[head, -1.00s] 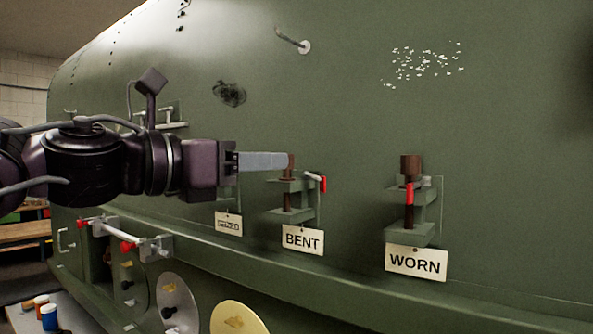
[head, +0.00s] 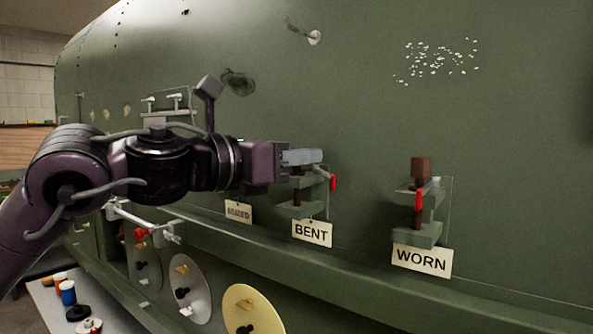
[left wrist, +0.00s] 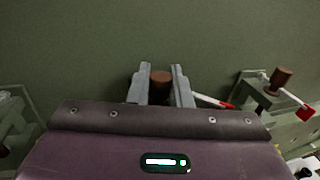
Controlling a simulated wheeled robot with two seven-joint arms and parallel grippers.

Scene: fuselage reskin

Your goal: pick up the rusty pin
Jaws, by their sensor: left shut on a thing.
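A rust-brown pin stands upright in the green bracket (head: 297,210) over the BENT tag (head: 312,233). My left gripper (head: 303,157) is shut on this pin's head, which shows between the two grey fingers in the left wrist view (left wrist: 160,79). In the head view the fingers hide the head; a little brown shaft shows below, in the bracket. A second rust-brown pin (head: 421,168) stands in the bracket over the WORN tag (head: 421,260), to the right and apart from my gripper. It also shows in the left wrist view (left wrist: 282,77). My right gripper is not in view.
A red-tipped lever (head: 333,184) sits right beside the gripped pin, and another red tab (head: 420,198) is at the WORN bracket. A tag (head: 238,212) hangs at left, hard to read. Round discs (head: 190,290) are below. Green fuselage skin above is mostly clear.

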